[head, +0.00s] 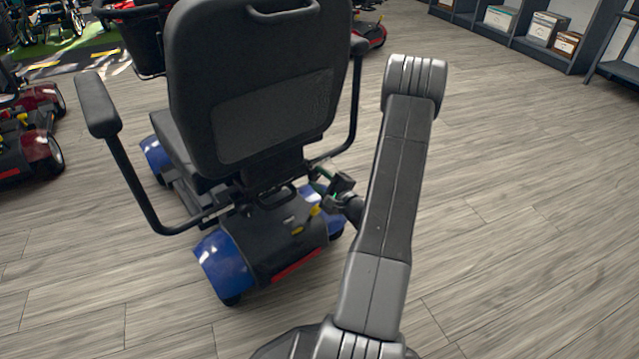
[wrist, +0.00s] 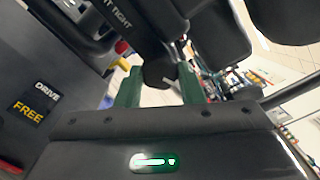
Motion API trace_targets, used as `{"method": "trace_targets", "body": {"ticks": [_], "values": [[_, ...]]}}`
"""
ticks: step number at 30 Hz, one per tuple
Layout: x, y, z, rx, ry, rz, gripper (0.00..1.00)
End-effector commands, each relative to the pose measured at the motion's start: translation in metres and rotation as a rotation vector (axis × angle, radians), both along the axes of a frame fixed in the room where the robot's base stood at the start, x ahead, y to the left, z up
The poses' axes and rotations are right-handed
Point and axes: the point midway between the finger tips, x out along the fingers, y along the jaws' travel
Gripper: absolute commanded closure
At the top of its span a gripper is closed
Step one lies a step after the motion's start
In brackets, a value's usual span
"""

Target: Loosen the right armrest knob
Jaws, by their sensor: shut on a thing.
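A scooter with blue fenders (head: 224,262) stands with its black seat back (head: 255,85) towards me. Its right armrest post (head: 355,100) runs down to the seat's underside. My gripper (head: 325,183) is low beside the seat at that side, and its fingers are partly hidden there. In the wrist view, my gripper's two green fingers stand on either side of a dark knob (wrist: 158,73) and are shut on it. The knob sits below a black tube with "TIGHT" lettering (wrist: 118,15). The knob's threads are hidden.
A panel with a yellow "FREE" label (wrist: 28,110) is close at left in the wrist view. The left armrest (head: 97,105) sticks out towards me. Red scooters (head: 30,135) stand at left, and shelves with boxes (head: 545,28) at the back right. The floor at right is clear.

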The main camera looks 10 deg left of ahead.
Motion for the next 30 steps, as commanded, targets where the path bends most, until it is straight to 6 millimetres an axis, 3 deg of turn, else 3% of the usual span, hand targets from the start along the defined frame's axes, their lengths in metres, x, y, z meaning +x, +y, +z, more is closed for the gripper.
{"method": "trace_targets", "body": {"ticks": [10, 26, 27, 30], "values": [[-0.0003, 0.0003, -0.0001, -0.086, -0.105, 0.000, 0.88], [-0.0003, 0.0004, -0.0002, -0.100, -0.123, 0.001, 0.88], [-0.0003, 0.0004, -0.0002, -0.100, -0.123, 0.001, 0.61], [-0.0003, 0.0004, -0.0002, -0.100, -0.123, 0.001, 0.44]]}}
